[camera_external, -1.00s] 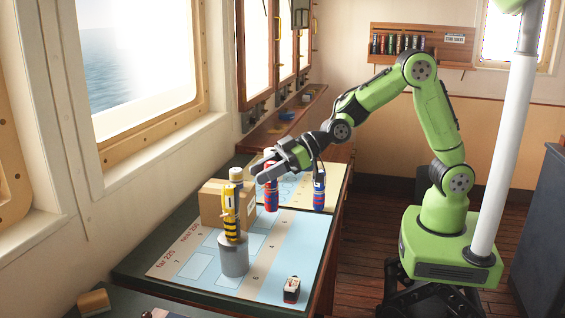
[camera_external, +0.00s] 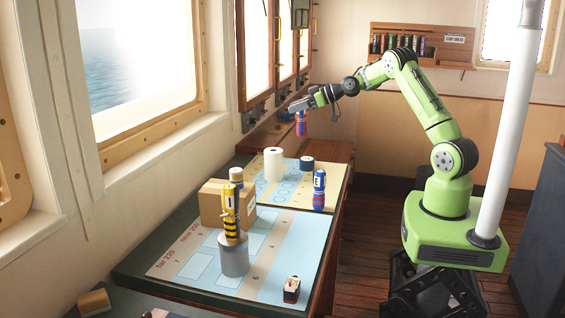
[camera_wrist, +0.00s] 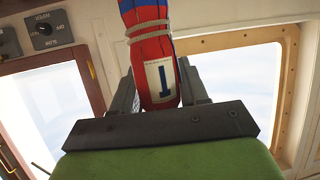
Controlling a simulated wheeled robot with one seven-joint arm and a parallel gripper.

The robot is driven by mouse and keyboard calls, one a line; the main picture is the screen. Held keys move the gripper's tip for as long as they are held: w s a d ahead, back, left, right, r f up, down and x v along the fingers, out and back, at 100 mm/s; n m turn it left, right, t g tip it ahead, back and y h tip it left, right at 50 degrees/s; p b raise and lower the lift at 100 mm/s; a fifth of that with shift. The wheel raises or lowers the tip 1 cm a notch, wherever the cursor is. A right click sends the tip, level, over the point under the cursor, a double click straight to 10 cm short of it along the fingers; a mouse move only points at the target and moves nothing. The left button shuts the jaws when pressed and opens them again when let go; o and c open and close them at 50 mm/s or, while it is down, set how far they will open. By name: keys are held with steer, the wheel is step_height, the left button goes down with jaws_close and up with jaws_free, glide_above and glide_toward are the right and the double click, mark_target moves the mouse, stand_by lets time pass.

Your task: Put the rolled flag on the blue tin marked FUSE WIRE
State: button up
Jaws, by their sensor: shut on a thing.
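My gripper (camera_external: 297,107) is shut on a red and blue rolled flag (camera_external: 300,125) and holds it in the air above the far end of the chart table. In the wrist view the flag (camera_wrist: 158,62) stands between the two fingers, with a cord around it and a pale label with a dark T-like mark. A short dark blue tin (camera_external: 307,163) stands on the far chart, below the held flag in the picture and apart from it. Its lettering is too small to read.
A white paper roll (camera_external: 273,164) stands left of the blue tin. A blue and red roll (camera_external: 319,190) stands in front of it. A cardboard box (camera_external: 215,206), a yellow and black item on a grey cylinder (camera_external: 233,256) and a small dark-red object (camera_external: 291,289) stand nearer.

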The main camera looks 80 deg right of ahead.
step_height(320, 180, down, 10)
steer(key=s+d, duration=0.1)
steer(key=d, duration=0.2)
steer(key=shift+s, duration=0.35)
steer(key=shift+f+b, duration=0.2)
steer(key=shift+b, duration=0.25)
steer(key=o, duration=1.1)
steer(key=shift+r, duration=0.2)
